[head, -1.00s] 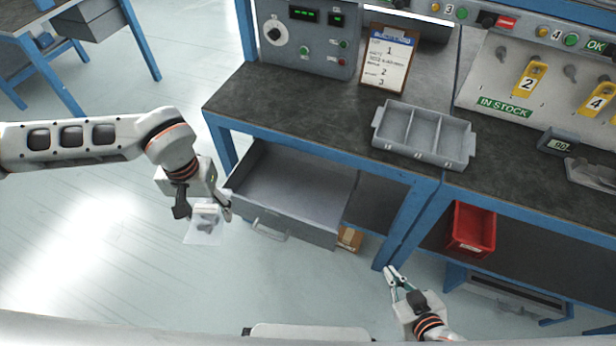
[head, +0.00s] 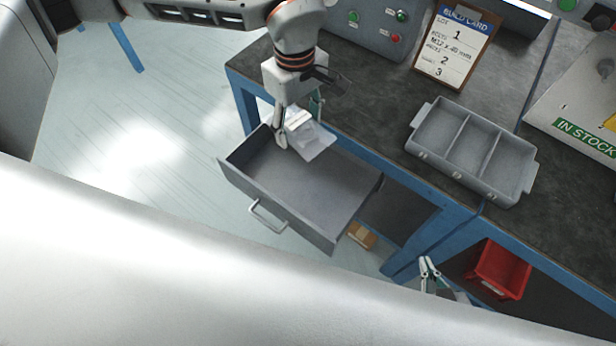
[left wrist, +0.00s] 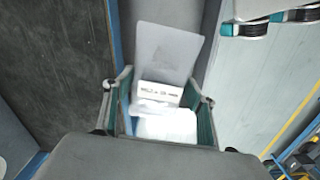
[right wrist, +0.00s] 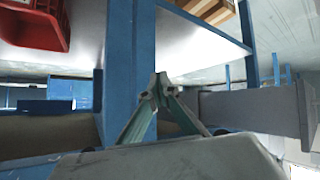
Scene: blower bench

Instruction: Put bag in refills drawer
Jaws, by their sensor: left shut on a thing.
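The clear bag (head: 316,142) with a white label hangs from my left gripper (head: 297,126), which is shut on it. The bag also shows between the fingers in the left wrist view (left wrist: 165,52). In the head view the bag overlaps the back left part of the open grey drawer (head: 290,185), below the bench top. The drawer looks empty; part of its back is hidden by the bag and gripper. My right gripper (head: 429,268) is low at the bench front. In the right wrist view its fingertips (right wrist: 158,84) meet, with nothing between them.
A grey three-compartment tray (head: 436,160) and a build card (head: 455,45) are on the dark bench top (head: 370,105). A red bin (head: 500,268) sits under the bench at right. A cardboard box (head: 361,235) is below, beside the drawer. My own white body covers the lower left.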

